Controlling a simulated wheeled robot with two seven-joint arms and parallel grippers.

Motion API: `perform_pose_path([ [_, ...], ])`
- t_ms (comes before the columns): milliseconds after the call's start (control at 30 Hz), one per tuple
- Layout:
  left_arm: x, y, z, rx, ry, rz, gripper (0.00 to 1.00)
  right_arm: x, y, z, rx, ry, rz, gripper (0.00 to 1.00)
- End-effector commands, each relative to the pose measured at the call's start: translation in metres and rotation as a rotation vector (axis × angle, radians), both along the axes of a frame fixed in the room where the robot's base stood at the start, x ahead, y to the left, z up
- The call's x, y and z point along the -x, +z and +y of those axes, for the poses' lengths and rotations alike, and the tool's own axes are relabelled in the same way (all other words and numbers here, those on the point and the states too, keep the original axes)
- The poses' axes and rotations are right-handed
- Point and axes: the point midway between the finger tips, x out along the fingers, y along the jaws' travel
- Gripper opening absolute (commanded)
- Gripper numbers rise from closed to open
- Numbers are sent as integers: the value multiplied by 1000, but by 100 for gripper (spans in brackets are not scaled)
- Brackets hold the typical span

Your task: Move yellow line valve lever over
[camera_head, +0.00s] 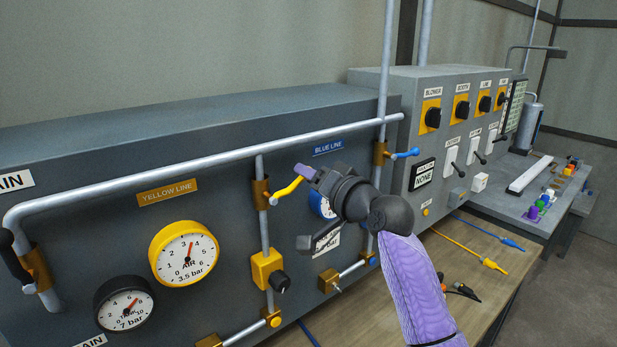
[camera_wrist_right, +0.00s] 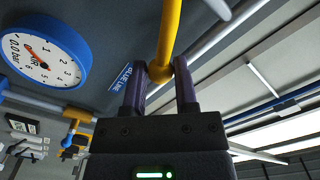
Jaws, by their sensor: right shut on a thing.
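The yellow line valve lever (camera_head: 287,191) angles up and to the right from its brass valve body (camera_head: 260,193) on the vertical pipe, right of the YELLOW LINE label (camera_head: 167,192). My right gripper (camera_head: 306,173) reaches in from the right and is shut on the lever's outer end. In the right wrist view, the yellow lever (camera_wrist_right: 169,35) comes down between the two purple fingers (camera_wrist_right: 160,80), with its rounded tip at their ends. My left gripper is not in view.
The blue lever (camera_head: 405,154) points right from its own valve. A yellow gauge (camera_head: 184,253) reads about 3.5 bar. The blue gauge (camera_wrist_right: 44,47) reads 0.0 bar and is partly behind my arm in the head view. Pipes run close around the gripper.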

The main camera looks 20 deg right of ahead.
Motion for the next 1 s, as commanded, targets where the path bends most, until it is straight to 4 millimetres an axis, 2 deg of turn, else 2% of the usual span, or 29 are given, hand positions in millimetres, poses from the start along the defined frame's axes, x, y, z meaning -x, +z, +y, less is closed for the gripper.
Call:
perform_pose_path([
  [100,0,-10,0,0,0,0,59,-2,-11,-4,1,-1,3,3],
  [467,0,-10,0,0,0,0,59,-2,-11,-5,0,-1,1,3],
  [800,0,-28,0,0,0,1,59,-3,-33,-9,2,-1,3,6],
  [1000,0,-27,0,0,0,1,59,-3,-33,-9,1,0,4,6],
])
